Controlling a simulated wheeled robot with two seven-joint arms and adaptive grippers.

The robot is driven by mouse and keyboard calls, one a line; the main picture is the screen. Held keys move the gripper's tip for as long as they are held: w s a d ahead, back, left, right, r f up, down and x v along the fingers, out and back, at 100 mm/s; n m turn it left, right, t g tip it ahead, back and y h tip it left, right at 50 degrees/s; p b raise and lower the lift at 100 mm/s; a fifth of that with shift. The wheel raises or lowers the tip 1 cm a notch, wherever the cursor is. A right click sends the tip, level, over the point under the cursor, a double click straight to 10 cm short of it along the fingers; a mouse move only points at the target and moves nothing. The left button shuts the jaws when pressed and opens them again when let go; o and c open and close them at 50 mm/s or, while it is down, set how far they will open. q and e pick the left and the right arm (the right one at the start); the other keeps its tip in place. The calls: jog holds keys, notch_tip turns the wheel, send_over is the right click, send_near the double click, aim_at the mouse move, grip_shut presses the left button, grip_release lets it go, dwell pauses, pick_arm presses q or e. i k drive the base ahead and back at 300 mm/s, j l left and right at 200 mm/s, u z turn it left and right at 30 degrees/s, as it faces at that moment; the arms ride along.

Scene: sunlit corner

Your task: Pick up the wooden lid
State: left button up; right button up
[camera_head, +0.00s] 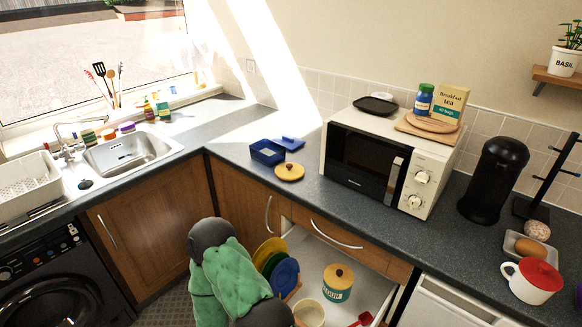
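A round wooden lid with a small knob (289,172) lies flat on the dark worktop, near its front edge and left of the microwave. Another wooden lid (339,271) sits on a flour jar (337,292) in the open drawer below the worktop. A green and dark grey arm part, which looks like mine, shows at the bottom centre in front of the cupboards. No gripper fingers show, so neither gripper can be seen. Nothing touches the lid on the worktop.
A blue open container (268,152) and its blue lid (293,143) lie just behind the wooden lid. The microwave (382,163) stands to the right. The open drawer (371,286) juts out below, holding upright plates (286,277) and a cream bowl (309,313). Worktop left of the blue container is clear.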

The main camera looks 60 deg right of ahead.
aim_at(287, 171)
jog(key=i+z, duration=0.25)
jog(key=i, duration=0.35)
jog(key=i+z, duration=0.25)
jog(key=i, duration=0.35)
jog(key=i+j+z, duration=0.25)
jog(key=i, duration=0.35)
